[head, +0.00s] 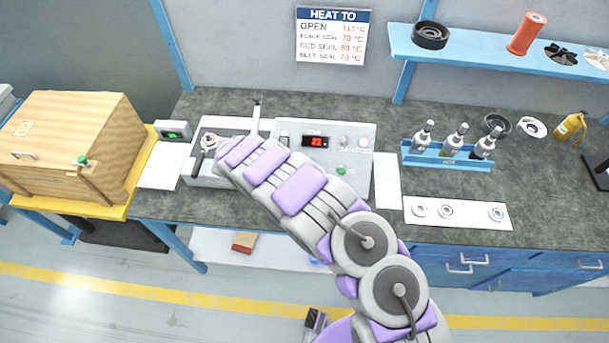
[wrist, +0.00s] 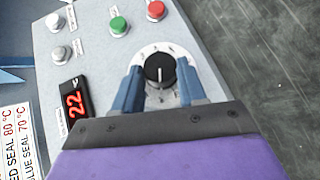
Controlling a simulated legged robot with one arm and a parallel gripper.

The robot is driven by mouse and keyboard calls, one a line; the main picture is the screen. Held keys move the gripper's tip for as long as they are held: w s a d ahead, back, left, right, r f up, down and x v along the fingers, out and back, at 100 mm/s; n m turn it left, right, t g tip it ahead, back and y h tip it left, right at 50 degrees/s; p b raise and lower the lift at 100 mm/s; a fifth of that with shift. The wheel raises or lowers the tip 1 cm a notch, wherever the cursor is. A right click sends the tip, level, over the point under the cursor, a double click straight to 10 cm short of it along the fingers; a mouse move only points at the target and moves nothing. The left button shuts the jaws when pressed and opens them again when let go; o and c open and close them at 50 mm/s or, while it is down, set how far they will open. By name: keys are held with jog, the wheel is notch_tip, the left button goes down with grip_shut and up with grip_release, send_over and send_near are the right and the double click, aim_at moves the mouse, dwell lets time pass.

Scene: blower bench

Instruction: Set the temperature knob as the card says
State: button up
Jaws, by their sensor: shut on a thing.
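The temperature knob (wrist: 159,70) is black, on a white dial on the sloped grey control panel (head: 363,178). My gripper (wrist: 160,76) has its blue fingers on either side of the knob and is shut on it. My arm hides the knob and gripper in the head view. A thin light mark shows on the knob; the dial markings are too small to read. The red display (head: 315,141) reads 22; it also shows in the wrist view (wrist: 75,103). The card (head: 333,36) on the wall says HEAT TO: open 110 °C, black seal 70 °C, red seal 80 °C, blue seal 70 °C.
A green button (wrist: 119,26) and a red button (wrist: 156,10) sit close to the knob. A blue rack (head: 447,158) holds bottles right of the panel. A white strip (head: 470,213) carries several rings. A wooden box (head: 66,135) stands at left.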

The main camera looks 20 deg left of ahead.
jog(key=o, duration=0.8)
jog(key=shift+d, duration=0.25)
jog(key=p+v, duration=0.1)
jog(key=v, duration=1.6)
jog(key=shift+a, duration=0.2)
